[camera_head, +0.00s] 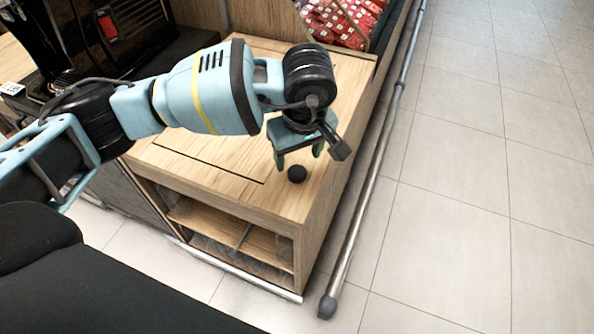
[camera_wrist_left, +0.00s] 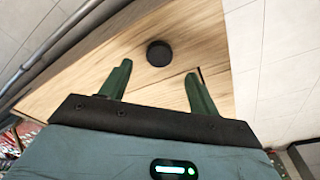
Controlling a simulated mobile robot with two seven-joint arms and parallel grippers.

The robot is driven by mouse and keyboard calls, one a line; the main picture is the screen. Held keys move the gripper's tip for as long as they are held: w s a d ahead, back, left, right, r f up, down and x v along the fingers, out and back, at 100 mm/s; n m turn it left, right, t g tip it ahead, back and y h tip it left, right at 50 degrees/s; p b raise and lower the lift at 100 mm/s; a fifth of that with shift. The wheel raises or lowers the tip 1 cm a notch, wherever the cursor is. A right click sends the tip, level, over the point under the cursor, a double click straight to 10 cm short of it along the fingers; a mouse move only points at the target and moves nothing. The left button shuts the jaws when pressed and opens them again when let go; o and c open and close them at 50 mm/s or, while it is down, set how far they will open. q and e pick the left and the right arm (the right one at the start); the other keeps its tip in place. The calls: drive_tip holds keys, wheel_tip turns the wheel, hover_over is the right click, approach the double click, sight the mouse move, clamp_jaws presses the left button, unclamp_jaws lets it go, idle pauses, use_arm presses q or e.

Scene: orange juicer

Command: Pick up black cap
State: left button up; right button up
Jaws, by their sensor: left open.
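The black cap (camera_head: 297,174) is a small round dark piece lying on the wooden counter top (camera_head: 215,150), near its front right corner. It also shows in the left wrist view (camera_wrist_left: 159,53), just beyond the fingertips and roughly centred between them. My left gripper (camera_head: 299,160) is above the counter beside the cap, with its green fingers pointing down. In the left wrist view the two fingers (camera_wrist_left: 158,72) are spread apart with nothing between them. The cap appears apart from both fingers. My right gripper is in neither view.
A metal rail (camera_head: 372,165) runs along the counter's right side, with open tiled floor (camera_head: 480,150) beyond. Red packages (camera_head: 340,22) sit in a bin at the back. A black machine (camera_head: 100,35) stands at the left. Open shelves (camera_head: 225,232) are below the counter top.

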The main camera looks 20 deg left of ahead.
sight(297, 172)
use_arm(q)
drive_tip(key=shift+w+a+f, duration=0.1)
drive_tip(key=shift+w+f, duration=0.05)
drive_tip(key=shift+f, duration=1.15)
drive_tip(key=shift+w+a+f, duration=0.1)
drive_tip(key=shift+w+f, duration=0.05)
drive_tip(key=shift+f, duration=1.15)
drive_tip(key=c, duration=1.1)
